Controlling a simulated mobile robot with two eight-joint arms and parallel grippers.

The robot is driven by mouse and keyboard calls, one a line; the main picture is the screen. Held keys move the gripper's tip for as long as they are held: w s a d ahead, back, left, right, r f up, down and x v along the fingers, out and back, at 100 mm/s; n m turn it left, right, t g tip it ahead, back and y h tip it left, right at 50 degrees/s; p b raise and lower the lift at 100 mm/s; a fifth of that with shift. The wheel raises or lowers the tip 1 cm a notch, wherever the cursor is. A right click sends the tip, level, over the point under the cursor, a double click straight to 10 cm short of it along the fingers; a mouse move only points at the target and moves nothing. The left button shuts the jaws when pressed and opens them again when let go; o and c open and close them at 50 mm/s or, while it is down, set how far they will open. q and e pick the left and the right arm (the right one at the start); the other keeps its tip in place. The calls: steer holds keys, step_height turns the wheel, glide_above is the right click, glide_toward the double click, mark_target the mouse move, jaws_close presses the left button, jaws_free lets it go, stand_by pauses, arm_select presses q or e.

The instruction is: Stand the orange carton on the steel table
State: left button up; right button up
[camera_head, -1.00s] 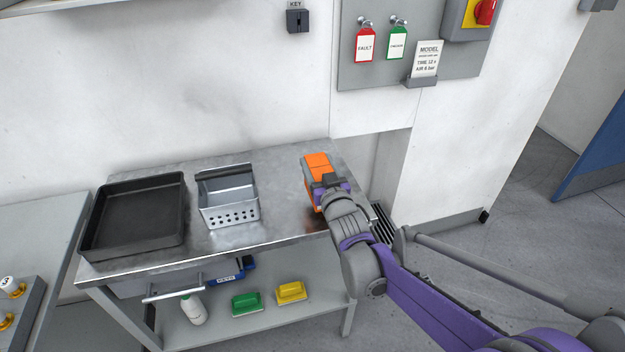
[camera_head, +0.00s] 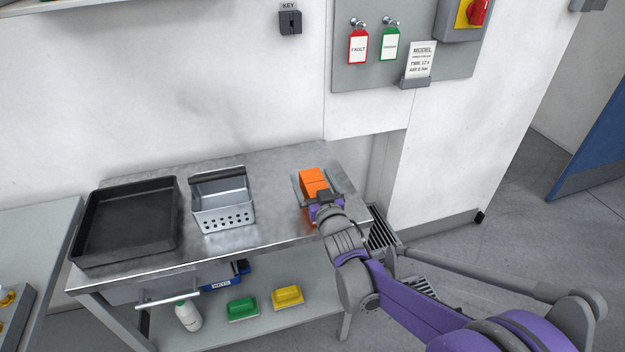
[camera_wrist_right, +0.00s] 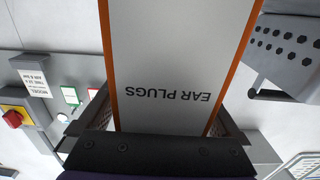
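The orange carton (camera_head: 313,181) is over the right end of the steel table (camera_head: 273,185). In the right wrist view, a white face of the carton (camera_wrist_right: 170,60) reads "EAR PLUGS" upside down, between orange edges. My right gripper (camera_head: 323,199) is shut on the carton, with a finger at each side of it. The gripper covers the carton's near, lower part, so I cannot tell whether it touches the tabletop. My left gripper is not in view.
A perforated metal basket (camera_head: 223,209) stands left of the carton, with bare steel between. A black tray (camera_head: 127,247) fills the table's left end. The wall and panel (camera_head: 375,75) rise behind. A bottle and green and yellow blocks lie on the lower shelf.

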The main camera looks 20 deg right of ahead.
steer(key=shift+r, duration=0.2)
steer(key=s, duration=1.2)
steer(key=s+f+g, duration=0.6)
steer(key=s+f, duration=0.1)
steer(key=s, duration=0.6)
steer(key=s+f+g, duration=0.6)
steer(key=s+g, duration=0.1)
steer(key=s, duration=0.6)
steer(key=shift+d+f+h+p, duration=0.15)
steer(key=shift+f+h+p, duration=0.15)
steer(key=shift+f+p, duration=0.05)
